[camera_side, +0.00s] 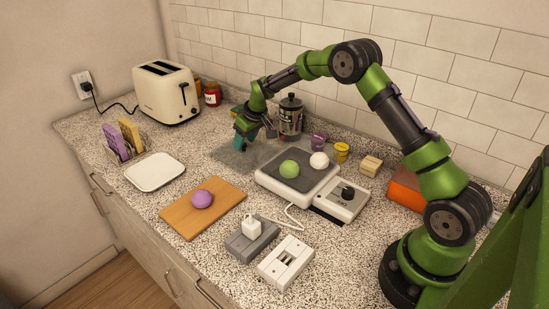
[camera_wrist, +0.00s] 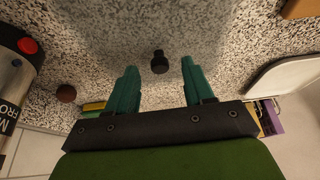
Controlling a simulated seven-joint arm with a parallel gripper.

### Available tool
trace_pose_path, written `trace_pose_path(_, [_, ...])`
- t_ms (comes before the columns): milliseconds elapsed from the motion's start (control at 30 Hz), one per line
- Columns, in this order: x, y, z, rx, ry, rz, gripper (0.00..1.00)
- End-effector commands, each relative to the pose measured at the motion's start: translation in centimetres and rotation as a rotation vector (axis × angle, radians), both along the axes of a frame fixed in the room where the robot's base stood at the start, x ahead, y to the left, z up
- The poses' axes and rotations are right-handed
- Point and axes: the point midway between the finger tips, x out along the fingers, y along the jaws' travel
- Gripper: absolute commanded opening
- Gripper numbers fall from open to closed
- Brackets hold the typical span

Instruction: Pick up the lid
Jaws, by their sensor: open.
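A small dark knob (camera_wrist: 160,61) shows in the wrist view, above a smooth grey patch (camera_wrist: 120,30). It looks like the handle of the lid, but I cannot make out the lid's outline or whether it is clear. My gripper (camera_wrist: 158,68) is open, with its green fingers to either side of the knob in that view. No contact shows, and I cannot tell the height gap. In the side view my gripper (camera_side: 241,140) points down over the back of the grey patch (camera_side: 228,156). The knob is not distinct there.
A canister (camera_side: 290,116) stands right of my gripper, near the wall. A toaster (camera_side: 166,93) is at the back left. A white tray (camera_side: 154,172) and a wooden board (camera_side: 180,217) with a purple ball lie in front.

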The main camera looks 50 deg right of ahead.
Motion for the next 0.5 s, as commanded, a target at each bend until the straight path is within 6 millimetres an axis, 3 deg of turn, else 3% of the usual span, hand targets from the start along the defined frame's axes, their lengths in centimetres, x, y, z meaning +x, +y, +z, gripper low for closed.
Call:
trace_pose_path(100, [0.41,0.03,-0.94,0.0,-0.001,0.0,0.52])
trace_pose_path(333, [0.48,0.03,-1.03,0.0,-0.002,0.0,0.52])
trace_pose_path(500, [0.47,0.02,-1.03,0.0,-0.001,0.001,0.28])
